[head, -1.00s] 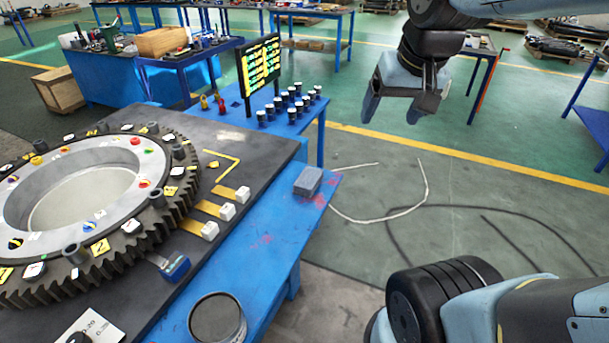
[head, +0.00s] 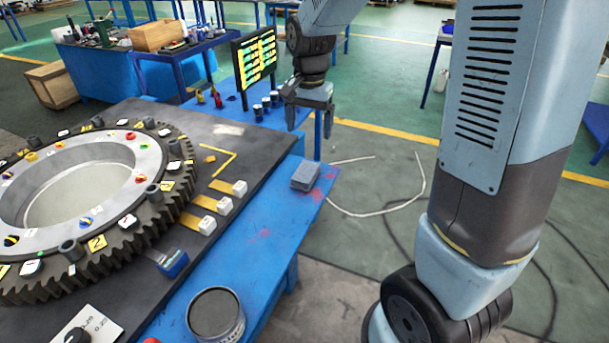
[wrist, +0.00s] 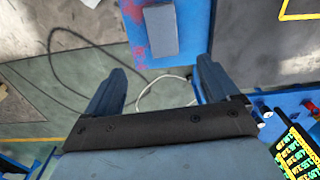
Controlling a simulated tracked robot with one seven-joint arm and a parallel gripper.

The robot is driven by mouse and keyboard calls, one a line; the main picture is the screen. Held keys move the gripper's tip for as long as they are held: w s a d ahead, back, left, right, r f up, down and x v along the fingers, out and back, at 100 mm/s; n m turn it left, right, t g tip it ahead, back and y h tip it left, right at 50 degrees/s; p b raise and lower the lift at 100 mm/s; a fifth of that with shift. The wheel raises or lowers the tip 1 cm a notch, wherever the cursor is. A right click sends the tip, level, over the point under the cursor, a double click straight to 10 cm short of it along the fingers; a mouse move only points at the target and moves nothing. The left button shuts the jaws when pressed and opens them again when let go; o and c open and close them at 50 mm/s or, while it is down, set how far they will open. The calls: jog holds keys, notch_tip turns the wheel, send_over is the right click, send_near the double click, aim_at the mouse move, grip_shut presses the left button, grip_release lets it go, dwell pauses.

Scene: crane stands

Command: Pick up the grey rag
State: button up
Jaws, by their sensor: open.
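The grey rag (head: 306,175) is a small folded block. It lies on the right edge of the blue bench, beside the black plate. In the wrist view the rag (wrist: 161,29) shows at the top centre, beyond the fingertips and between their lines. My gripper (head: 309,128) is open and empty, above and behind the rag near the bench's far right corner. In the wrist view my gripper (wrist: 160,80) has its two fingers wide apart, with floor and cable between them.
A large gear ring (head: 150,235) with small parts fills the black plate (head: 226,160). White blocks (head: 224,206), a tin (head: 216,315) and a brush (head: 172,262) stand near the rag's side of the bench. Dark cups (head: 266,104) and a display board (head: 254,64) stand behind.

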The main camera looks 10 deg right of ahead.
aim_at(306, 170)
jog(key=f, duration=1.4)
jog(key=shift+w+a+f, duration=0.15)
jog(key=shift+a+f, duration=0.1)
jog(key=shift+a, duration=0.1)
jog(key=shift+c, duration=0.4)
jog(key=c, duration=1)
jog(key=shift+r, duration=0.15)
jog(key=shift+r, duration=0.3)
notch_tip(306, 170, up, 2)
jog(key=shift+w+r, duration=0.1)
jog(key=shift+r, duration=0.1)
jog(key=s+a+r, duration=0.1)
jog(key=a+r, duration=0.2)
jog(key=a, duration=0.1)
jog(key=a+r, duration=0.3)
jog(key=a, duration=0.2)
jog(key=s+a+r, duration=0.1)
jog(key=a+r, duration=0.2)
jog(key=a, duration=0.1)
jog(key=shift+s+a+r, duration=0.35)
jog(key=shift+a+r, duration=0.05)
